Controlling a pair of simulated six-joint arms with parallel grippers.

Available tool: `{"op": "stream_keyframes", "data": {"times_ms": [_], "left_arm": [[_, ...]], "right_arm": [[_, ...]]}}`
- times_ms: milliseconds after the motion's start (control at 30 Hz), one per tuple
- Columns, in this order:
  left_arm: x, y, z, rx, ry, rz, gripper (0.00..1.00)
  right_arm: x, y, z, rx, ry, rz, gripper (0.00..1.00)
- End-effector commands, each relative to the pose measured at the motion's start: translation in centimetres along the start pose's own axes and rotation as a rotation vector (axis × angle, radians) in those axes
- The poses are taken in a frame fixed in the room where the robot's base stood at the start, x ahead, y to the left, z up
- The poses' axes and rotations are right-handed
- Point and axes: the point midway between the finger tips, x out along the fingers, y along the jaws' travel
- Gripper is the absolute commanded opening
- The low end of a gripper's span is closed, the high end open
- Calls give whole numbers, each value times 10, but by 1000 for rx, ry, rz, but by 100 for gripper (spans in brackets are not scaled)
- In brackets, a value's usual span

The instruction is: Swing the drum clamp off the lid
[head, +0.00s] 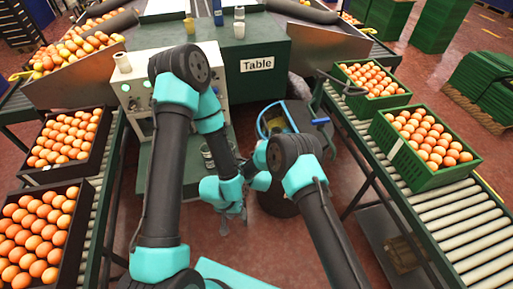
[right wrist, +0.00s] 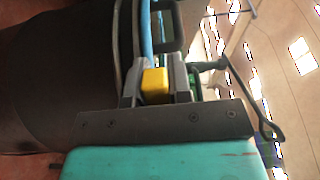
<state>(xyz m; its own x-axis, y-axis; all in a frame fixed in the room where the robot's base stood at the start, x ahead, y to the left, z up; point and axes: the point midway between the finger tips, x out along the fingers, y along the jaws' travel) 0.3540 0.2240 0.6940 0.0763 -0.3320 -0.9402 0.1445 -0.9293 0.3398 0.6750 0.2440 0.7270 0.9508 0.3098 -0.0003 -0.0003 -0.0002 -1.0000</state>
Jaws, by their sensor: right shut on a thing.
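A dark drum (head: 279,205) stands at the centre of the head view, partly hidden by my right arm. In the right wrist view the dark round drum (right wrist: 55,85) fills the left side, and a blue band (right wrist: 146,35) runs beside it. My right gripper (right wrist: 157,88) is shut on a yellow block-like part, likely the clamp's handle (right wrist: 155,80), next to the drum's edge. In the head view my arm hides that grip. My left gripper (head: 232,222) hangs left of the drum, apart from it; its finger opening is too small to judge. The lid is not clearly visible.
A green table (head: 262,82) stands behind. Red floor shows between.

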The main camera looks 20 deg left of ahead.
Motion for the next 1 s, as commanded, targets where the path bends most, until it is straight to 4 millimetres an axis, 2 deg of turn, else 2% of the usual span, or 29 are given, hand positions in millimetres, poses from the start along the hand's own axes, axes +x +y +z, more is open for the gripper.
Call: {"op": "stream_keyframes", "data": {"times_ms": [433,467,700,1000], "left_arm": [[0,0,0,0,0,0,43],[0,0,0,0,0,0,43],[0,0,0,0,0,0,43],[0,0,0,0,0,0,43]], "right_arm": [[1,0,-3,0,19,0,0],[1,0,-3,0,19,0,20],[1,0,-3,0,19,0,43],[1,0,-3,0,18,0,45]]}}
